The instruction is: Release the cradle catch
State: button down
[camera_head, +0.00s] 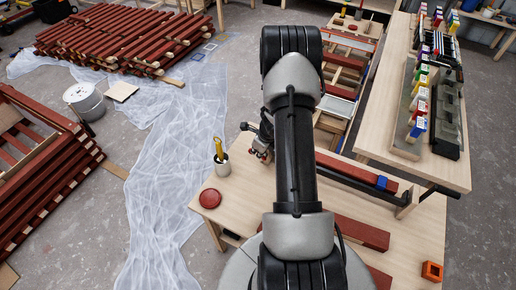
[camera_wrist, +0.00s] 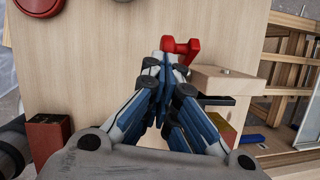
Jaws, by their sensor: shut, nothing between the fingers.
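A small red catch (camera_wrist: 180,47) shows in the wrist view, just beyond my fingertips and beside a pale wooden block (camera_wrist: 222,82). My gripper (camera_wrist: 168,62) is shut and empty, its blue-and-grey fingers brought together. The fingertips overlap the near edge of the catch in the picture; I cannot tell if they touch it. In the head view my gripper (camera_head: 263,148) is at the left of my arm, over the bench, and a bit of red shows at its tip. My arm hides much of the bench and cradle there.
A red disc (camera_head: 210,198) and a cup with a yellow-handled tool (camera_head: 222,169) stand on the bench's left side. Dark red battens (camera_head: 360,232) lie at right. An orange block (camera_head: 432,271) sits near the front right. Bare bench top (camera_wrist: 100,60) lies left of the catch.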

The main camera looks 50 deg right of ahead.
jog(key=shift+w+a+f+p, duration=0.2)
jog(key=shift+w+f, duration=0.05)
jog(key=shift+w, duration=0.45)
jog(key=shift+w+a+f+p, duration=0.15)
jog(key=shift+w+a+f, duration=0.1)
jog(key=shift+w, duration=0.4)
jog(key=shift+w+a+f+p, duration=0.15)
jog(key=shift+w+f+p, duration=0.1)
jog(key=shift+w, duration=0.45)
jog(key=shift+w+f, duration=0.15)
jog(key=shift+w, duration=0.05)
dwell(0.3)
jog(key=w+a+p+v, duration=0.1)
jog(key=w+p+v, duration=0.1)
jog(key=p+v, duration=0.5)
jog(key=v, duration=0.6)
jog(key=shift+w+r, duration=0.25)
jog(key=shift+w, duration=0.05)
jog(key=shift+a, duration=0.1)
